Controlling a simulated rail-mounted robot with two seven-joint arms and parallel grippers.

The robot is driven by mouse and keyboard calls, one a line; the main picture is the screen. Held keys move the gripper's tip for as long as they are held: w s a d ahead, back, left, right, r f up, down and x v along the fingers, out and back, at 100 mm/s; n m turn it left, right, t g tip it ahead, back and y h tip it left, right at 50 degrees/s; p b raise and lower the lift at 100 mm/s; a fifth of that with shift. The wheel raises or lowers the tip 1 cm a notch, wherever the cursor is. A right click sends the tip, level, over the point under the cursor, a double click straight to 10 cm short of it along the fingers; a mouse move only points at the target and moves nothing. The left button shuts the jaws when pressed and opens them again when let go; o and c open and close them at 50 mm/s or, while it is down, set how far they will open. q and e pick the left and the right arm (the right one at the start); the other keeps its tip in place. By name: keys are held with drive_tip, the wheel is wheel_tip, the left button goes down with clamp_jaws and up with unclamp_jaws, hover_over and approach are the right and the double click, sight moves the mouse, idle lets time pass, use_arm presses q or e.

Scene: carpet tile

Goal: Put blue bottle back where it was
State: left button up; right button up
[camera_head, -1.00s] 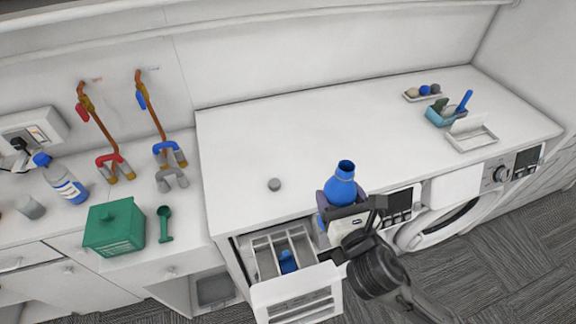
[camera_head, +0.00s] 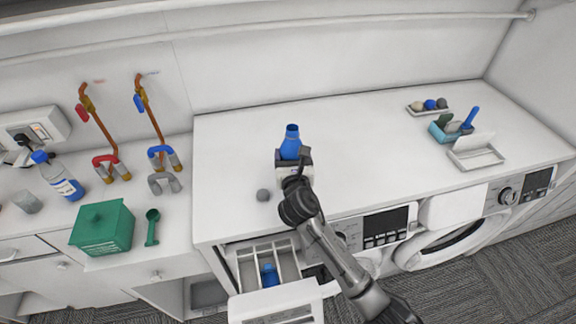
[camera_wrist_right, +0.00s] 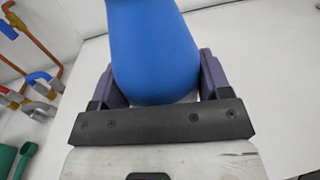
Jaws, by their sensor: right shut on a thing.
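The blue bottle (camera_head: 291,143) is upright and uncapped over the white counter (camera_head: 360,130), behind the small grey round cap (camera_head: 263,195). My right gripper (camera_head: 293,158) is shut on the bottle; its body hides the bottle's lower part in the head view. In the right wrist view the bottle (camera_wrist_right: 153,50) stands between the two purple fingers of my right gripper (camera_wrist_right: 157,80). I cannot tell whether the bottle's base touches the counter. My left gripper is not in view.
The washer's detergent drawer (camera_head: 275,302) is open below the counter edge, with blue in one compartment. A green box (camera_head: 103,228), green scoop (camera_head: 152,227) and blue-capped bottle (camera_head: 58,176) stand left. Trays (camera_head: 476,154) lie at the right. The counter's middle is clear.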

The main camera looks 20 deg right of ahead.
drive_tip(key=shift+w+a+f, duration=0.2)
drive_tip(key=shift+w+f, duration=0.45)
drive_tip(key=shift+w, duration=0.35)
drive_tip(key=shift+f+b, duration=0.3)
drive_tip(key=shift+f, duration=1.6)
drive_tip(key=shift+f, duration=0.2)
drive_tip(key=o, duration=1.2)
drive_tip(key=shift+r, duration=0.25)
drive_tip(key=v, duration=1.2)
